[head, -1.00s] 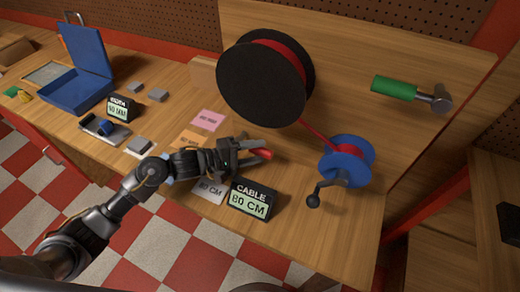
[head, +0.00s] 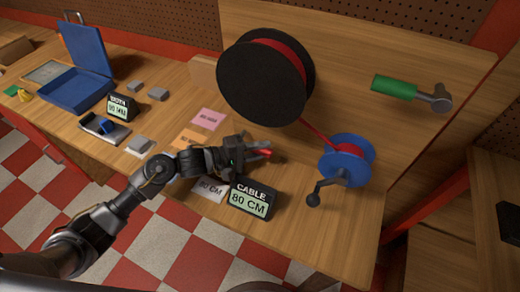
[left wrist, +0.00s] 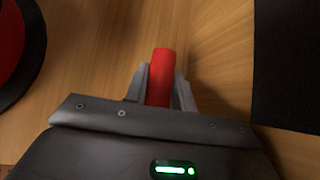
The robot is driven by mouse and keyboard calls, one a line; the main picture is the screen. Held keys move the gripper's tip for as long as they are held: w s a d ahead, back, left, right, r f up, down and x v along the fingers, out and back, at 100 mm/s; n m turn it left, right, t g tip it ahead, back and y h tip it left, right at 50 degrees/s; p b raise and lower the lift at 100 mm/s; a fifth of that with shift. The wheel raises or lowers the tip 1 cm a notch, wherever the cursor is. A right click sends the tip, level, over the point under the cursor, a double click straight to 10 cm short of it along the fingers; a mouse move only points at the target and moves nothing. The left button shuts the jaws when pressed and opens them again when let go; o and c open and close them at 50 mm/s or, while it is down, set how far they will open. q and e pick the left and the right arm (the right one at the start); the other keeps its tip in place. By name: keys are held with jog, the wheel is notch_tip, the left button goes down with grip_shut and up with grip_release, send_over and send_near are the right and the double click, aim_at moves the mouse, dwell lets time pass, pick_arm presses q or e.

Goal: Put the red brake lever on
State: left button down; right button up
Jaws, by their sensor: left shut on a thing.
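The red brake lever (left wrist: 163,75) shows in the left wrist view as a red cylinder between my two grey fingers. In the head view only a small red part (head: 265,153) shows, low over the wooden bench. My left gripper (head: 262,153) is shut on it. It also shows in the left wrist view (left wrist: 163,92), with a finger on each side of the lever and the lever's end sticking out past them. The lever's near part is hidden by the gripper. I cannot tell whether the lever touches the bench. My right gripper is not in view.
A black spool (head: 245,85) stands behind, its red cable (head: 314,132) running to a blue drum (head: 347,162) with a crank. A green-handled metal piece (head: 393,87) is on the back board. A "CABLE 80 CM" display (head: 250,198) stands close in front of my gripper.

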pick_arm(q)
notch_tip(320, 180, up, 3)
jog(key=n+h+p, duration=0.2)
jog(key=p, duration=0.2)
jog(key=shift+a+f+t+p, duration=0.1)
jog(key=shift+f+t+p, duration=0.05)
jog(key=shift+t+p, duration=0.2)
jog(key=shift+w+a+r+n+t+h+p, duration=0.15)
jog(key=shift+r+n+t+h+p, duration=0.2)
jog(key=shift+n, duration=0.2)
jog(key=shift+a+r+n+t+h+p, duration=0.1)
jog(key=shift+a+n+t+h, duration=0.1)
jog(key=shift+n+h, duration=0.3)
jog(key=c, duration=1.2)
grip_release()
jog(key=shift+o, duration=0.2)
